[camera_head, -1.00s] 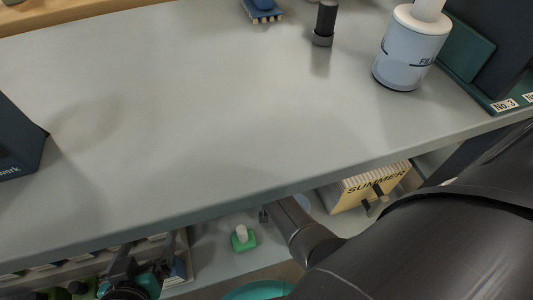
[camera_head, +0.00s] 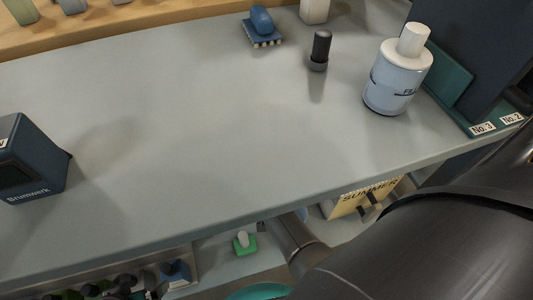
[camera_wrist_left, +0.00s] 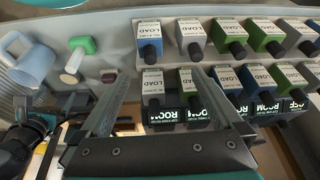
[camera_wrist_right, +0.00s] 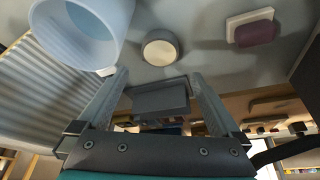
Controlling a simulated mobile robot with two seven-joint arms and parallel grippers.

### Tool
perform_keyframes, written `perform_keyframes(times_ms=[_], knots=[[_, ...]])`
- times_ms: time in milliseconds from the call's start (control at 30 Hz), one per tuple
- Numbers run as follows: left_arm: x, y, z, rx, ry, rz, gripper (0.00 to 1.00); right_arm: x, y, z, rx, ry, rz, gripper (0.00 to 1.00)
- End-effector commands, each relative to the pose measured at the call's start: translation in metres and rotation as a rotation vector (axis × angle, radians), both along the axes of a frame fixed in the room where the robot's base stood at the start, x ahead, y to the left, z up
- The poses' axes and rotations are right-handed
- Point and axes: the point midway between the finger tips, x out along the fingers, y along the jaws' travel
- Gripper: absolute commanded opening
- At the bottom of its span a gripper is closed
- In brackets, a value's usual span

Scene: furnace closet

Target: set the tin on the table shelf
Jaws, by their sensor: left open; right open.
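No thing is plainly marked as the tin. A short round thing with a grey rim and pale top (camera_wrist_right: 160,48), possibly the tin, shows in the right wrist view beyond my fingers. My right gripper (camera_wrist_right: 160,76) is open, with a dark grey block (camera_wrist_right: 160,98) seen between its fingers; I cannot tell whether they touch it. My left gripper (camera_wrist_left: 160,73) is open and empty before rows of labelled blocks (camera_wrist_left: 190,38). The grey table top (camera_head: 200,120) and part of the shelf below (camera_head: 225,262) show in the head view.
A light-blue capped container (camera_head: 392,85), a dark cylinder (camera_head: 320,48) and a dark box (camera_head: 35,160) stand on the table. The middle is clear. A yellow SUMMER item (camera_head: 350,203) and green-based thing (camera_head: 245,243) are below. A blue mug (camera_wrist_right: 90,25) is near my right gripper.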

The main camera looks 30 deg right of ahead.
Motion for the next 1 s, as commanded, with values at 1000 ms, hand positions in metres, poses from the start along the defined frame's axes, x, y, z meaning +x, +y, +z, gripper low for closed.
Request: perform_keyframes(times_ms=[1000], knots=[[-0.002, 0.000, -0.022, 0.002, 0.027, -0.001, 1.00, -0.004, 0.003, 0.015, 0.001, -0.005, 0.007, 1.00]])
